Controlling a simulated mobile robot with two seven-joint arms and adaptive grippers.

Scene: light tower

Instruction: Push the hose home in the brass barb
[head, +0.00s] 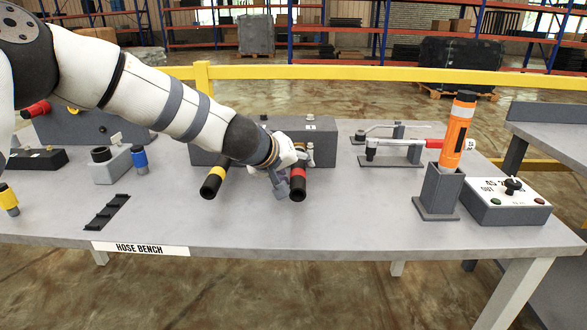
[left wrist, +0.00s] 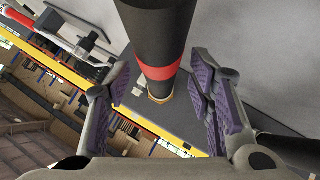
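A black hose with a red band (head: 298,183) sticks out from the front of a grey block (head: 322,138) on the bench. In the left wrist view the red-banded hose (left wrist: 158,40) runs between my fingers, and a brass-coloured ring (left wrist: 160,98) shows at its far end. How far the hose sits on the brass cannot be told. My left gripper (head: 284,178) is at this hose; in its wrist view the gripper (left wrist: 160,82) is open, with a gap on each side of the hose. My right gripper is not in view.
A second black hose with a yellow band (head: 214,182) sticks out just left. A torque-wrench-like tool (head: 395,150), an orange flashlight (head: 457,130) in a holder (head: 438,190) and a switch box (head: 507,203) stand to the right. The bench front (head: 330,228) is clear.

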